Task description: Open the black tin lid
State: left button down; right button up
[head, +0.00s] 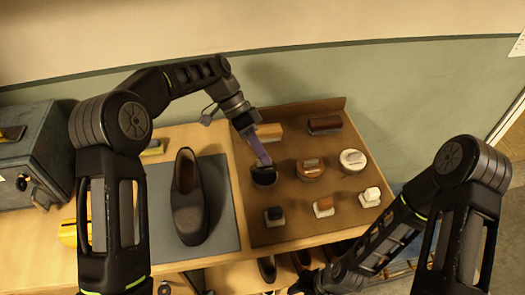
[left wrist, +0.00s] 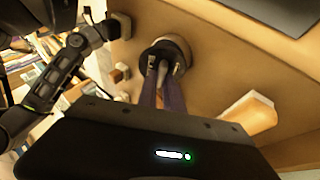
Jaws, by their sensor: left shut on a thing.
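The black tin (head: 264,177) stands at the left of the middle row on the brown tray (head: 285,235). It also shows in the left wrist view (left wrist: 184,46), round and dark, with the lid on top. My left gripper (head: 264,162) reaches down onto it from above. Its fingers (left wrist: 164,66) are shut on the middle of the black tin lid, and they hide part of it. I cannot tell whether the lid is lifted off the tin. My right gripper (head: 305,284) is low at the bottom edge, dark and partly cut off, away from the tray.
Two more tins, brown (head: 310,169) and white-topped (head: 353,160), stand right of the black one. Small brushes (head: 324,207) stand in front, larger ones (head: 325,124) behind. A dark shoe (head: 189,205) lies on a grey mat (head: 222,215). A grey box (head: 40,150) stands far left.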

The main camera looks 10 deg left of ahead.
pick_arm(q)
jog(key=c, duration=1.5)
grip_release()
